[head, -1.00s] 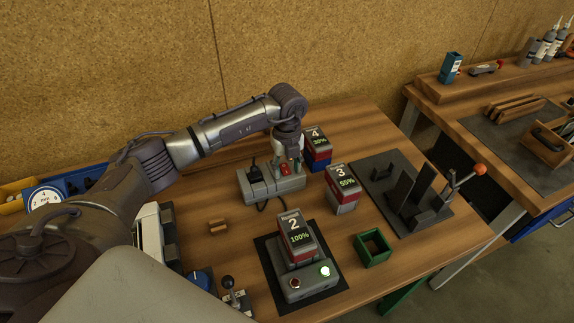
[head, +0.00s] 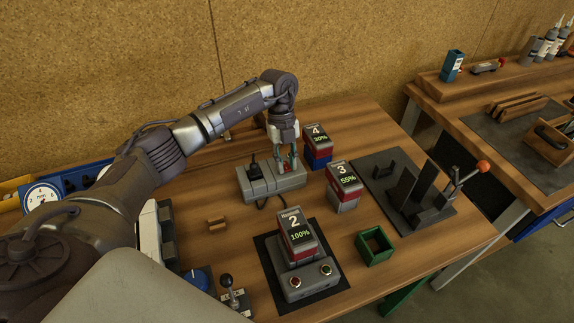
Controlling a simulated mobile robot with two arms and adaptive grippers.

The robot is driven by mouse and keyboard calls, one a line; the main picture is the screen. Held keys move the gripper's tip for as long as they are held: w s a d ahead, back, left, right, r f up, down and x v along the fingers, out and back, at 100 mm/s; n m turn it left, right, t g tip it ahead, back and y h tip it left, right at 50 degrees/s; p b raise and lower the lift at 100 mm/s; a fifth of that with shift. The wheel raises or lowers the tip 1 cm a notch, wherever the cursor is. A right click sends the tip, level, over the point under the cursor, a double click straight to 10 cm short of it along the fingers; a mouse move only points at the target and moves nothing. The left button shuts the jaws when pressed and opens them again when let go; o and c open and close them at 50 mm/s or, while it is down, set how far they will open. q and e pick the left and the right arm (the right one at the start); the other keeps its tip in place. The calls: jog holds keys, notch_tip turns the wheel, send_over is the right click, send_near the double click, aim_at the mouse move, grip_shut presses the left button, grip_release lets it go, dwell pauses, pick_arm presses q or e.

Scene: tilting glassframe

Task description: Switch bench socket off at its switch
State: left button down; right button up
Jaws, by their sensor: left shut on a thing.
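The bench socket (head: 262,190) is a grey block at the back of the bench, with a black plug (head: 254,172) in its left part. Its red switch, on the right part, is mostly hidden behind my fingers. My left gripper (head: 287,165) points down onto the right part of the socket, with its fingertips at the switch. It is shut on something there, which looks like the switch. My right gripper is not in view.
Battery packs marked 4 (head: 318,147) and 3 (head: 343,185) stand close right of the socket. Pack 2 (head: 297,238) sits in a charger (head: 308,282) in front.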

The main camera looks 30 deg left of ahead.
pick_arm(q)
jog(key=c, duration=1)
grip_release()
jog(key=shift+o, duration=0.2)
jog(key=shift+r, duration=0.1)
jog(key=v, duration=1.2)
